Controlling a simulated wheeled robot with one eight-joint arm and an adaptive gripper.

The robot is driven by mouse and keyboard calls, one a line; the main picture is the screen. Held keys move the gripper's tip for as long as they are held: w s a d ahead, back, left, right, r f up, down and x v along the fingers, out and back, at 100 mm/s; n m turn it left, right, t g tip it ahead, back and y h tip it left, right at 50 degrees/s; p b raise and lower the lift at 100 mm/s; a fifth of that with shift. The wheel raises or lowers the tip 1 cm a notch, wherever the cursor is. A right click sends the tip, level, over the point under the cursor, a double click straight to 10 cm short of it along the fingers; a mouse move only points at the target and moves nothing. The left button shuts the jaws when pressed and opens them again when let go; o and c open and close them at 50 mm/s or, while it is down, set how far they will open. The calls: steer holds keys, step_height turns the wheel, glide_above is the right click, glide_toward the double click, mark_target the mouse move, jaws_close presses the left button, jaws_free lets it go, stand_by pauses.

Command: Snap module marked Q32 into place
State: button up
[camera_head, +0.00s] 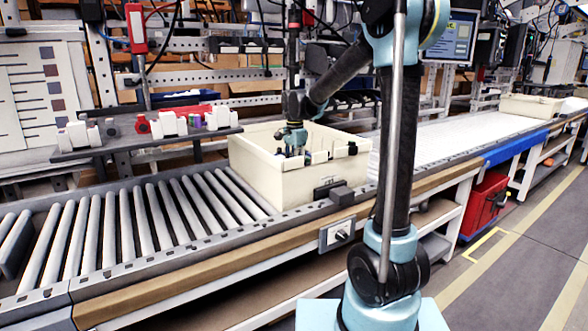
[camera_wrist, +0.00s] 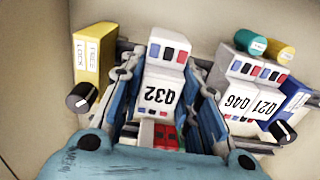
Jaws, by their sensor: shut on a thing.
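The white module marked Q32 (camera_wrist: 160,92), with red and blue terminals on its top end, stands in the middle of the wrist view. My gripper (camera_wrist: 163,78) has its blue and grey fingers on both sides of the module and is shut on it. In the head view my gripper (camera_head: 294,142) reaches down into the cream bin (camera_head: 262,176) on the roller conveyor. A grey rail (camera_wrist: 205,63) runs behind the modules. Whether Q32 is seated on it cannot be told. Red parts show below the module between the fingers.
White modules Q46 (camera_wrist: 236,100) and Q21 (camera_wrist: 266,106) stand close right of my gripper. A yellow block (camera_wrist: 93,52) is at left, a blue one (camera_wrist: 293,98) at right. Black knobs (camera_wrist: 81,97) flank the gripper. A shelf (camera_head: 150,143) beside the bin holds white and red parts.

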steer(key=shift+f, duration=0.65)
jaws_close()
stand_by(0.9)
steer(key=o, duration=1.3)
jaws_free()
steer(key=shift+c, duration=0.2)
step_height(320, 180, up, 12)
steer(key=shift+w+f, duration=0.1)
step_height(320, 180, up, 12)
